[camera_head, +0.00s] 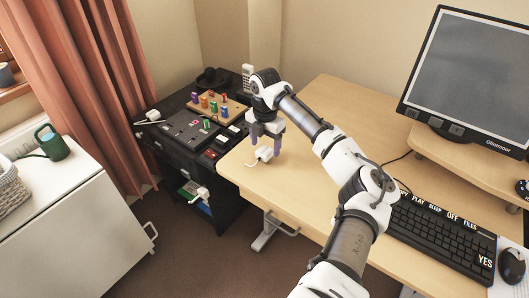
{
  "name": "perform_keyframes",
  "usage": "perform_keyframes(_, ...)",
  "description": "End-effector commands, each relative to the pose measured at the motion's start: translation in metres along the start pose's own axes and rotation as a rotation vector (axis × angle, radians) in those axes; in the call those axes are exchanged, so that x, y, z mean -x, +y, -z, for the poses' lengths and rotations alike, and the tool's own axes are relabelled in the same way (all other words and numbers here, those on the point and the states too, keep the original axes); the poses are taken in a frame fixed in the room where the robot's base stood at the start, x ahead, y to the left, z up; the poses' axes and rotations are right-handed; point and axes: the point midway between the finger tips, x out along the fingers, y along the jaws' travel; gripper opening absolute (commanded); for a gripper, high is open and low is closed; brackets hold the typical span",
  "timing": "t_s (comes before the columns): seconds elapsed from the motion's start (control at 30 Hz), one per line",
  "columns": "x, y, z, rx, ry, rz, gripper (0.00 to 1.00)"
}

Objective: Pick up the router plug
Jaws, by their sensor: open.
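A small white plug (263,154), which looks like the router plug, lies near the left edge of the wooden desk (330,105), with a short bit of cord beside it. My gripper (265,143) points down with its grey fingers open, over and very close to the plug. The fingers and the plug overlap in the picture, and I cannot tell whether they touch. The plug's far side is partly hidden behind the fingers.
A dark cabinet (160,158) with a control panel, coloured pegs and another white plug-like piece (152,115) adjoins the desk's left side. A keyboard (440,235), monitor (470,75) and mouse (512,265) stand at the right. The desk front is clear.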

Motion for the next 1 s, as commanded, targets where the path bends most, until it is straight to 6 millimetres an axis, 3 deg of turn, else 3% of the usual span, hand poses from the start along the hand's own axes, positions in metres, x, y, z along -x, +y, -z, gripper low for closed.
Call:
perform_keyframes(0.27,-0.037,0.001,0.002,-0.003,0.001,0.001,0.67)
perform_keyframes(0.53,-0.042,0.002,0.002,-0.002,0.000,0.000,0.67)
perform_keyframes(0.9,-0.042,0.002,0.002,-0.001,0.000,0.000,0.21)
perform_keyframes(1.0,-0.042,0.002,0.002,-0.001,0.000,0.000,0.21)
